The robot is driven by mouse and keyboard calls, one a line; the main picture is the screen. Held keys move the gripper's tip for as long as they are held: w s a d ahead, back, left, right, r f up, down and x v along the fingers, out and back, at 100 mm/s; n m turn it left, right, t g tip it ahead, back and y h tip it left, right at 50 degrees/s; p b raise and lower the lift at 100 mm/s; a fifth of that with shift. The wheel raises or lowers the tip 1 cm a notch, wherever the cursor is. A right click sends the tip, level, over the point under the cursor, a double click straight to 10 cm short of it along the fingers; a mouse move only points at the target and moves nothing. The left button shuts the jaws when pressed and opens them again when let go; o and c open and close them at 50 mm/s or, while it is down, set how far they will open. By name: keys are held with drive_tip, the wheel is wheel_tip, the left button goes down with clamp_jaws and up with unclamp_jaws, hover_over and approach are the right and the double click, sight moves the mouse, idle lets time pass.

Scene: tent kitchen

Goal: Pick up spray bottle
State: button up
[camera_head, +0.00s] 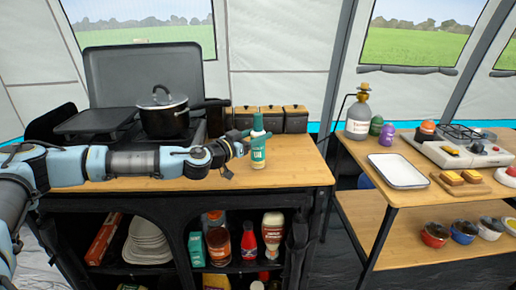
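The spray bottle (258,153) is small, with a dark green top and a pale green body with a label. It stands upright near the right part of the wooden counter (300,175). My arm reaches in from the left, low over the counter. My gripper (243,143) is immediately left of the bottle, at the height of its upper half. The fingers are dark, small and partly hidden, so I cannot tell whether they touch the bottle or how far apart they are.
Dark canisters (270,118) stand behind the bottle. A lidded black pot (164,113) sits on the stove at left. A shelf below holds plates (147,240) and bottles. Beyond a gap, a right-hand table holds a white tray (398,171). The counter right of the bottle is clear.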

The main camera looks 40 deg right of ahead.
clamp_jaws()
drive_tip(key=shift+r, duration=0.1)
idle(0.4)
